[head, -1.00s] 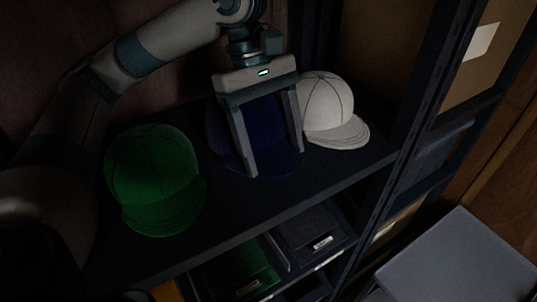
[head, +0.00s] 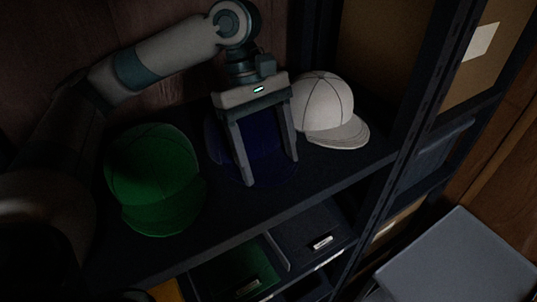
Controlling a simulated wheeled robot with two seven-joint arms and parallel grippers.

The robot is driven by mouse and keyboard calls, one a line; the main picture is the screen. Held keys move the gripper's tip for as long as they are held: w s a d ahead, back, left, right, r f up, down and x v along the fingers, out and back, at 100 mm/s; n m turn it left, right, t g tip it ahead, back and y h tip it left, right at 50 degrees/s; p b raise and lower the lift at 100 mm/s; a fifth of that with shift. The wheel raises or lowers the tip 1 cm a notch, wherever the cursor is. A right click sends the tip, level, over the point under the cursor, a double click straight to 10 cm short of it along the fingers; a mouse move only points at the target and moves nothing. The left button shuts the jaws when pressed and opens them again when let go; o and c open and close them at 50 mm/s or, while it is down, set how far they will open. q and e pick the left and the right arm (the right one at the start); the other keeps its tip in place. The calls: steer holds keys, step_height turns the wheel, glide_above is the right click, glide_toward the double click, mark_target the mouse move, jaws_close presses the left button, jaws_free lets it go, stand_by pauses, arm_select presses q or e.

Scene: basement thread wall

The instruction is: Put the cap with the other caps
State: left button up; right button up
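A navy blue cap (head: 262,148) is on or just above the dark shelf, between a green cap (head: 152,170) on the left and a white cap (head: 322,105) on the right. My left gripper (head: 270,172) comes down over the navy cap from above, one finger on each side of its front, and appears shut on it. The fingers hide parts of the cap. The dim light does not show whether the cap touches the shelf. My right gripper is not in view.
The caps' shelf (head: 310,192) is bare along its front edge. Dark bins (head: 315,235) stand below. A dark rack post is at the right, with a cardboard box (head: 480,70) beyond it. A grey flat-topped surface (head: 465,262) is at lower right.

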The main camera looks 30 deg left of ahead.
mark_target(259, 119)
arm_select(q)
steer(key=o, duration=0.4)
steer(key=shift+c, duration=0.2)
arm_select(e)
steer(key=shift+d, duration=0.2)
arm_select(q)
steer(key=shift+r, duration=0.1)
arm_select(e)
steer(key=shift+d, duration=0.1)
arm_select(q)
steer(key=shift+r, duration=0.1)
steer(key=b+v, duration=0.2)
steer(key=v, duration=0.3)
steer(key=shift+w+a+r, duration=0.15)
steer(key=shift+a+r, duration=0.05)
steer(key=shift+r, duration=0.15)
steer(key=shift+a+r, duration=0.2)
steer(key=shift+r, duration=0.5)
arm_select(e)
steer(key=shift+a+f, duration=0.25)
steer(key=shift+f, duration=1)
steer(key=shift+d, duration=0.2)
